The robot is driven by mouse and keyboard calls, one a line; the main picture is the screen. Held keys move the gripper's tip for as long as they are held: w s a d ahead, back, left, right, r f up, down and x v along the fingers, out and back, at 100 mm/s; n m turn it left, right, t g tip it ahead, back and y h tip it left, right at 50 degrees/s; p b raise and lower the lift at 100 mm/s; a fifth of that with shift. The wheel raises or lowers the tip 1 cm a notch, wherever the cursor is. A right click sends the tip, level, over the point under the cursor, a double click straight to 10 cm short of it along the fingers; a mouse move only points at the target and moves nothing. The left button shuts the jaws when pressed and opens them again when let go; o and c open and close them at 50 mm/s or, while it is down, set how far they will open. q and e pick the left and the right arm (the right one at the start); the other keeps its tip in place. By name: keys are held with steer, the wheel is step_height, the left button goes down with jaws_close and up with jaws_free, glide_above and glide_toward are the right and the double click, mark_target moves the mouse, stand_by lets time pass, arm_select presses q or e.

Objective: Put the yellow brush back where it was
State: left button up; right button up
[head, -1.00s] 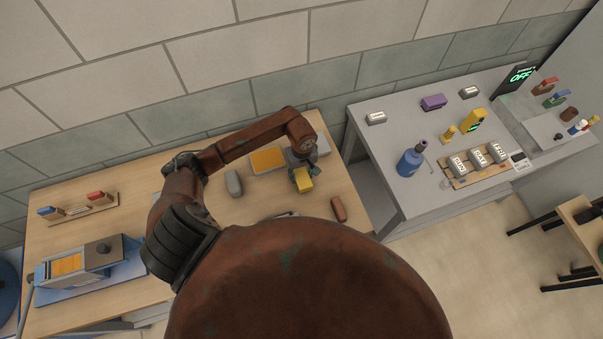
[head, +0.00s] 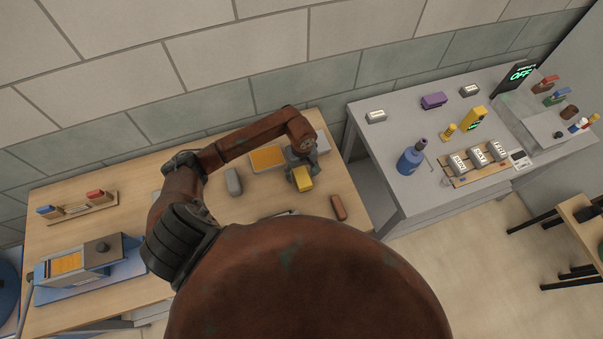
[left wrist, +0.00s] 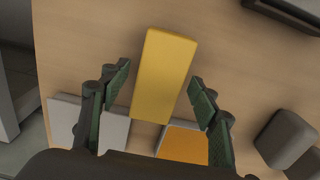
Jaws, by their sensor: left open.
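The yellow brush (head: 303,180) shows as a plain yellow block at the right part of the wooden table, just below my left gripper (head: 300,168). In the left wrist view the yellow brush (left wrist: 165,75) lies lengthwise between the two fingers of my left gripper (left wrist: 160,78). The fingers are open, with a gap on both sides of the brush. A small wooden rack (head: 75,214) at the table's left end bears a blue block (head: 46,211) and a red block (head: 96,196), with a space between them. My right gripper is not in view.
Near the gripper are an orange-topped grey tray (head: 267,158), a grey block (head: 233,182) and a brown block (head: 338,207). A grey box with orange contents (head: 66,264) stands front left. A grey table (head: 385,190) with several items stands to the right.

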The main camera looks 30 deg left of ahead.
mark_target(301, 174)
arm_select(q)
steer(key=shift+r, duration=0.4)
step_height(301, 174, up, 12)
steer(key=b, duration=0.2)
steer(key=shift+f+b, duration=0.25)
steer(key=shift+b, duration=0.05)
